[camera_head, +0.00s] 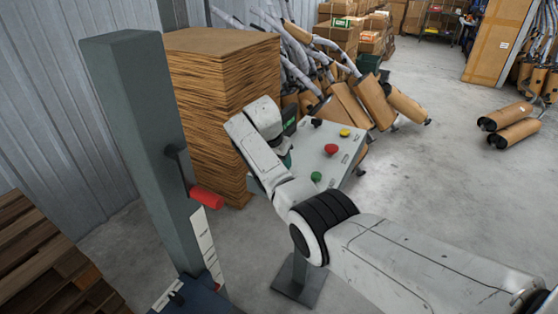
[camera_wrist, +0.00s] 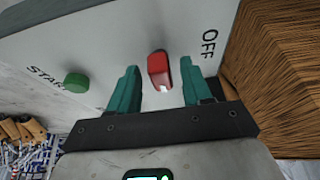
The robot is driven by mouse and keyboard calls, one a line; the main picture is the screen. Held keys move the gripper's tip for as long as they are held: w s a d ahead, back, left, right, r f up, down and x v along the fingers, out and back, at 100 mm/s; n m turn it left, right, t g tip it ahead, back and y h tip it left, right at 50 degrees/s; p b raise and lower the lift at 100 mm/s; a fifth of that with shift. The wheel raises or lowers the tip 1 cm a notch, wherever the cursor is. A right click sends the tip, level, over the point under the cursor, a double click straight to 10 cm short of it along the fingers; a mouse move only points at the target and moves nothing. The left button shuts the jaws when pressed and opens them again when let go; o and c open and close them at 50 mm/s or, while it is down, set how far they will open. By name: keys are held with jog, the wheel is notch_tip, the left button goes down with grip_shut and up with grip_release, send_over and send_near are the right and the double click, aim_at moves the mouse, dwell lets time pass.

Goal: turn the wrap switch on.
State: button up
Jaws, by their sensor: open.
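A red switch (camera_wrist: 160,70) stands out from a pale grey control panel (camera_wrist: 110,35) in the wrist view, with the word OFF printed to its right. No other label shows beside it, and I cannot tell its exact setting. My gripper (camera_wrist: 159,82) is open, with one teal finger on each side of the switch. A small gap shows on both sides, so neither finger visibly grips it. In the head view my gripper (camera_head: 286,150) is at the panel's left part (camera_head: 340,165), and my wrist hides the switch there.
The panel also carries a green START button (camera_wrist: 76,83), a red mushroom button (camera_head: 331,149) and a yellow button (camera_head: 345,132). A cardboard stack (camera_head: 215,95) stands close behind. A grey post (camera_head: 150,150) with a red handle (camera_head: 206,198) is at left.

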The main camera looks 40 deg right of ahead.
jog(key=shift+r, duration=0.15)
jog(key=b+v, duration=0.1)
jog(key=v, duration=0.9)
jog(key=shift+a+r, duration=0.15)
jog(key=shift+r, duration=0.05)
